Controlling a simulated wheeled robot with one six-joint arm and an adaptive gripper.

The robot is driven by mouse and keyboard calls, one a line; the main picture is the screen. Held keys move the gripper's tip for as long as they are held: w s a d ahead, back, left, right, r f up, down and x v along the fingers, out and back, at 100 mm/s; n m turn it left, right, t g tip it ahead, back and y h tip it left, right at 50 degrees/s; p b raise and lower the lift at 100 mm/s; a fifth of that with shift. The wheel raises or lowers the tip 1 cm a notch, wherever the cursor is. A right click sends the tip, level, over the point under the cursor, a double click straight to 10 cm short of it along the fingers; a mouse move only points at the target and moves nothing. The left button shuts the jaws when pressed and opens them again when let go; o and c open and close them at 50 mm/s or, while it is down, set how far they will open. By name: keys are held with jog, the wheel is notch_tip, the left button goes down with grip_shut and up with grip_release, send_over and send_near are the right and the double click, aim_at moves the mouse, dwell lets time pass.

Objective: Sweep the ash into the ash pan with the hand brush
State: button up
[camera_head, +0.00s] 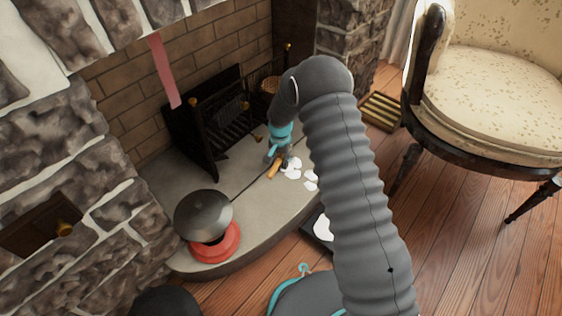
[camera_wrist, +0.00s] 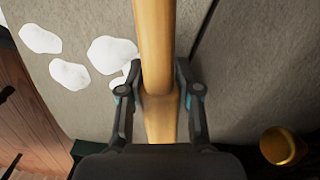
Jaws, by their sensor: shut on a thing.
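My gripper (camera_head: 277,152) is low over the stone hearth and shut on a wooden handle (camera_head: 273,169), which I take to be the hand brush. In the wrist view the handle (camera_wrist: 154,40) runs up between my two fingers (camera_wrist: 155,82); its bristles are not visible. White flat patches of ash (camera_head: 292,173) lie on the hearth just right of the handle. They show left of the handle in the wrist view (camera_wrist: 112,52). A dark pan (camera_head: 317,246), likely the ash pan, sits by the hearth's front edge with a white patch in it, partly hidden by my arm.
A black fire grate (camera_head: 205,125) with brass knobs stands behind on the hearth. A dark domed pot (camera_head: 203,212) on a red base (camera_head: 217,246) stands at the hearth's left. A cushioned chair (camera_head: 490,95) is at right.

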aim_at(299, 181)
jog(key=shift+f, duration=0.55)
dwell(0.4)
jog(key=shift+s+d, duration=0.1)
jog(key=shift+d, duration=0.05)
jog(key=shift+s+d, duration=0.8)
jog(key=shift+d, duration=0.2)
jog(key=shift+s+d+f, duration=0.25)
jog(key=shift+s+d, duration=0.85)
jog(key=shift+d, duration=0.2)
jog(key=shift+s+d+p, duration=0.35)
jog(key=shift+s+d, duration=0.55)
jog(key=shift+d, duration=0.2)
jog(key=shift+s+d+r, duration=0.15)
jog(key=shift+s+d, duration=0.65)
jog(key=shift+d, duration=0.3)
jog(key=shift+s+d+r, duration=0.1)
jog(key=shift+s+d, duration=0.65)
jog(key=shift+d, duration=0.35)
jog(key=shift+s+d+f, duration=0.2)
jog(key=shift+s+d, duration=0.75)
jog(key=shift+d, duration=0.2)
